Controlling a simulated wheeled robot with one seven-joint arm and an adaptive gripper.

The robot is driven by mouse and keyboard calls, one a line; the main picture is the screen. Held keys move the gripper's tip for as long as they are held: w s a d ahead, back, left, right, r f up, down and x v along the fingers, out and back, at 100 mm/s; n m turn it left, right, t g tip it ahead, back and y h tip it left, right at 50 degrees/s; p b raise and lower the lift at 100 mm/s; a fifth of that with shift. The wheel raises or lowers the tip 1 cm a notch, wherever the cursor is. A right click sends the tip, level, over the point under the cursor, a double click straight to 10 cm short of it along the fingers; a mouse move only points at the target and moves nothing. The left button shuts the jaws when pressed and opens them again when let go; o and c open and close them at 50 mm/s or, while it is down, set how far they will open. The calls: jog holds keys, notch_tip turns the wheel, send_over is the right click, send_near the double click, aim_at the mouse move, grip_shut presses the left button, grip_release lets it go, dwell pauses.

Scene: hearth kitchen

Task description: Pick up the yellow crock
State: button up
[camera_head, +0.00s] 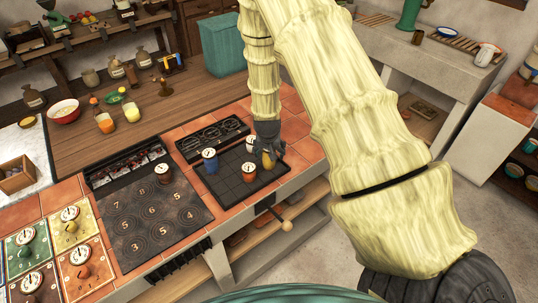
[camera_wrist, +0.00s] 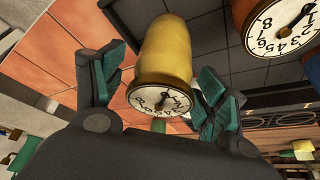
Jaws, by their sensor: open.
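The yellow crock (camera_wrist: 165,50), with a clock-like dial on its end, is between the spread fingers of my gripper (camera_wrist: 162,72) in the wrist view. My gripper is open.
A blue crock (camera_head: 211,165) and a brown-orange crock (camera_head: 249,173) stand close by on the tray. A dark pot (camera_head: 163,176) stands on the numbered hob (camera_head: 145,225) at left. The wooden counter (camera_head: 160,115) behind has free room.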

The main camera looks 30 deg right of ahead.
jog(key=shift+w+d+f, duration=0.2)
jog(key=shift+f, duration=0.45)
jog(key=shift+c, duration=0.2)
jog(key=c, duration=1.3)
jog(key=shift+c, duration=0.3)
jog(key=shift+r, duration=0.1)
